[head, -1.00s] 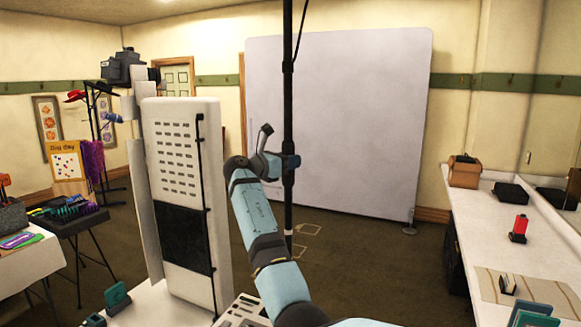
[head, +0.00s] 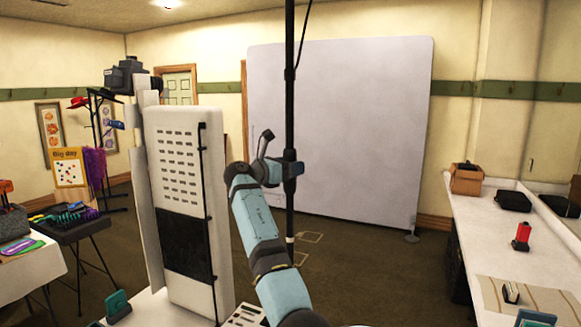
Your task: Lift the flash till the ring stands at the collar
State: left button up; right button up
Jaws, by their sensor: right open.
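A dark upright pole (head: 290,95) runs down in front of the pale panel, and its top leaves the head view. The flash itself is out of view. A pale ring (head: 290,240) shows low on the pole. A dark block (head: 293,168) sits on the pole well above the ring; I cannot tell whether it is the collar or part of my gripper. My right gripper (head: 286,170) is at the pole at this block's height, open; its fingers are too small to make out, and contact is unclear. My left gripper is not in view.
The large pale panel (head: 360,120) stands behind the pole. A white counter (head: 470,215) at right bears a brown box (head: 466,180) and a red item (head: 522,236). A dark prop table (head: 70,220) is at left. Open floor (head: 350,265) lies beyond my arm.

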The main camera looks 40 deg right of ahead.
jog(key=a+b, duration=0.3)
jog(key=a, duration=1)
jog(key=shift+a+b, duration=0.3)
jog(key=shift+b, duration=0.05)
jog(key=shift+s, duration=0.1)
